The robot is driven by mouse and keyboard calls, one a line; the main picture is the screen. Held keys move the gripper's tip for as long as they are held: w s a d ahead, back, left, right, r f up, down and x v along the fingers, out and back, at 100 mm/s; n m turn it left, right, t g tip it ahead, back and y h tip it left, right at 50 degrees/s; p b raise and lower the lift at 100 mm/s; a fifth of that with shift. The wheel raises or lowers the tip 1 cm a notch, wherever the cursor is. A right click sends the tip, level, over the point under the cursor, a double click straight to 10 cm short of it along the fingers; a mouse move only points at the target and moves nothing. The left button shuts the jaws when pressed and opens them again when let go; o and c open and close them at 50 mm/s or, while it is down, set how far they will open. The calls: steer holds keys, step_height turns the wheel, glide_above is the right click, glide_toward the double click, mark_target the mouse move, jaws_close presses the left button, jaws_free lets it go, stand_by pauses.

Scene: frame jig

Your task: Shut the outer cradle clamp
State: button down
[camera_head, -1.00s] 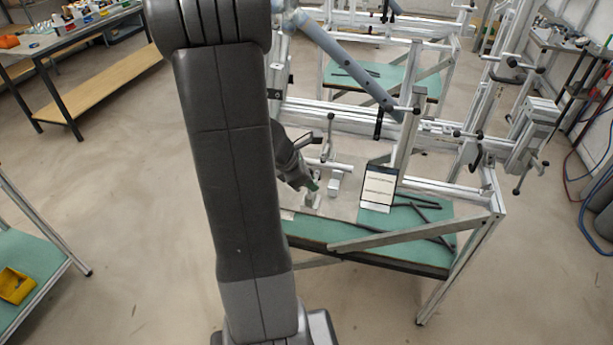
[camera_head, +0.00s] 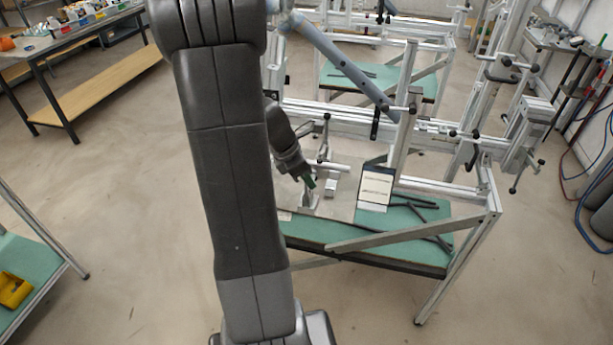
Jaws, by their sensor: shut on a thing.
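A small silver block (camera_head: 331,187) sits to the right of my gripper.
A tablet-like panel (camera_head: 376,186) stands right of the clamps. Dark bars lie on the green shelf (camera_head: 410,216). Aluminium frame posts and rails (camera_head: 404,140) rise behind and to the right. My arm covers the left of the jig.

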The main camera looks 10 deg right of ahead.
steer(key=c, duration=1.5)
jaws_free()
steer(key=shift+w+d, duration=0.1)
steer(key=shift+r, duration=0.1)
steer(key=v, duration=1.3)
steer(key=shift+a+r+b, duration=0.2)
steer(key=shift+r+b, duration=0.05)
steer(key=shift+b, duration=0.2)
steer(key=p+x, duration=0.1)
steer(key=x, duration=1.3)
steer(key=shift+r, duration=0.15)
